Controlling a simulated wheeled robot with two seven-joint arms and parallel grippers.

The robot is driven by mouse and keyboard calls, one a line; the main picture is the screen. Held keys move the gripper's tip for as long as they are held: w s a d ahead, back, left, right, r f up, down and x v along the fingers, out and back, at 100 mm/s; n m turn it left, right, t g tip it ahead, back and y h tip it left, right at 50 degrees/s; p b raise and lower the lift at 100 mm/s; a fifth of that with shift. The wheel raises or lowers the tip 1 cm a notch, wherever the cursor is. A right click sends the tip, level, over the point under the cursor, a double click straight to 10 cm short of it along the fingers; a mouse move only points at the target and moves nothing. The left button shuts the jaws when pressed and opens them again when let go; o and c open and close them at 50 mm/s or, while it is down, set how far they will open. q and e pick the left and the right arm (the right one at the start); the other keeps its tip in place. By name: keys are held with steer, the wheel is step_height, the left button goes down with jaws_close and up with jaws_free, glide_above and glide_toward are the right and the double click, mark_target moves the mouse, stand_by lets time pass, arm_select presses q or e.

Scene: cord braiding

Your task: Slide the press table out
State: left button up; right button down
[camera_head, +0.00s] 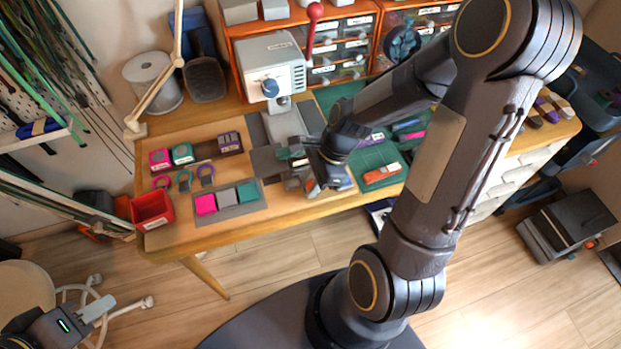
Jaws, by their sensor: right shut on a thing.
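The press (272,72) is a light grey machine with a red-knobbed lever, standing at the back of the wooden workbench. Below its head is a grey press table (283,124). My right gripper (293,158) is at the front of the press table, and its jaws are shut at the table's front edge. The arm and wrist hide part of that contact, so the exact part held is hard to see. My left gripper (98,309) is at the lower left, above the floor and away from the bench; its jaw opening is unclear.
Left of the press, the bench (290,208) holds a mat (238,208) with pink, grey and teal blocks, coloured rings and a red bin (152,209). Drawer units stand behind; a white spool (152,81) is at the back left.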

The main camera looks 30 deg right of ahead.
steer(key=c, duration=1.3)
jaws_free()
steer(key=shift+s, duration=0.1)
steer(key=shift+p+v, duration=0.7)
steer(key=shift+v, duration=3.2)
steer(key=shift+d, duration=0.1)
steer(key=s+a+r+n+t, duration=0.1)
steer(key=s+a+r+n, duration=0.1)
steer(key=n, duration=0.4)
steer(key=s+a+r+n+t, duration=0.1)
steer(key=s+r+n+t, duration=0.1)
steer(key=s+r+n, duration=0.2)
steer(key=s+a+r+n+t, duration=0.1)
steer(key=s+a+r+n, duration=0.1)
steer(key=n, duration=0.6)
steer(key=shift+s+a+r+n+t, duration=0.15)
steer(key=shift+s+r+n, duration=0.05)
steer(key=shift+s+r, duration=0.3)
steer(key=shift+s+a+r+n+t, duration=0.2)
steer(key=shift+s+r, duration=0.2)
steer(key=shift+r, duration=0.2)
